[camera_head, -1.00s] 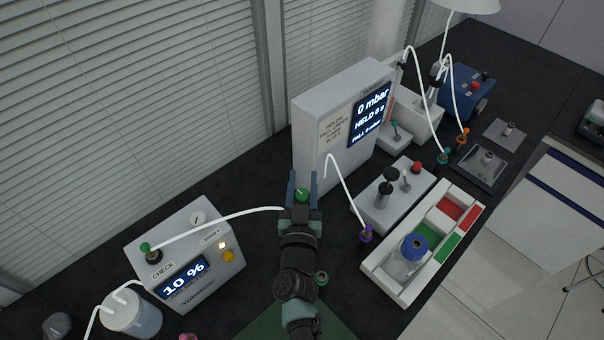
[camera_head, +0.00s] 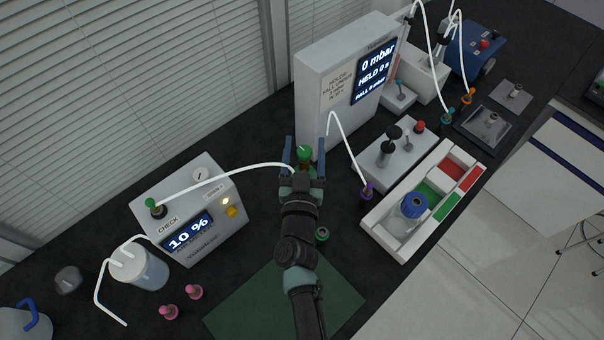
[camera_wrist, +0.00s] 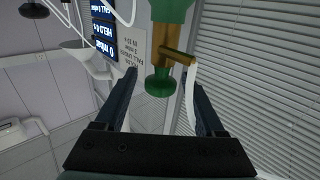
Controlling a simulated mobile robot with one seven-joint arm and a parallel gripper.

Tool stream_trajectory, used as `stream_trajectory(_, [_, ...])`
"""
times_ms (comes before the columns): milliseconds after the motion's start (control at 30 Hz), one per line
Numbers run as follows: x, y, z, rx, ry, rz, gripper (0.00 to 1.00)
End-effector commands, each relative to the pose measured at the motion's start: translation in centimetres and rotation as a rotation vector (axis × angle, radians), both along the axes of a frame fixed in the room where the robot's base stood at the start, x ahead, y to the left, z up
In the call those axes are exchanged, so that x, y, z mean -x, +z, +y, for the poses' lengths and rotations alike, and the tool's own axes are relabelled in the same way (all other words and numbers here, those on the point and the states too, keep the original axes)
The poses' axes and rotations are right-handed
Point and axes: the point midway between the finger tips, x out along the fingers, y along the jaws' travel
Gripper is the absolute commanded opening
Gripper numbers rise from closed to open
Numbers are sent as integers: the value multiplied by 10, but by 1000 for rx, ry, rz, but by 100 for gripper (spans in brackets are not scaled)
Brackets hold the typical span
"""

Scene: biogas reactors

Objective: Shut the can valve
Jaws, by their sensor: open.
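The can valve has a green knob (camera_wrist: 159,82) on a brass stem with a brass side outlet, below a green body (camera_wrist: 172,9) at the top edge of the wrist view. In the head view its green top (camera_head: 304,153) shows between my fingers. My gripper (camera_head: 304,155) is open, with one finger on each side of the valve. In the wrist view the two dark blue fingers of my gripper (camera_wrist: 160,98) stand apart from the knob, with gaps on both sides. The lower part of the valve is hidden by my gripper in the head view.
A white hose (camera_head: 220,178) runs from the check box (camera_head: 190,215) toward the valve. The tall display box (camera_head: 335,85) stands close behind my gripper. A white tray (camera_head: 392,243) with a blue-capped bottle (camera_head: 412,207) is at right. A green mat (camera_head: 285,305) lies in front.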

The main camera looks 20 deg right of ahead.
Motion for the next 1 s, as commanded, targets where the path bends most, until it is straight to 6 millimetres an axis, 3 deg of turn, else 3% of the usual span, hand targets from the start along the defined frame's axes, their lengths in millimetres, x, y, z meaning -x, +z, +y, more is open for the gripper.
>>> stream_trajectory(300, [59,-1,29,-1,0,2,71])
stream_trajectory(500, [84,-1,40,-2,0,1,71])
stream_trajectory(1000, [94,0,46,-1,0,0,71])
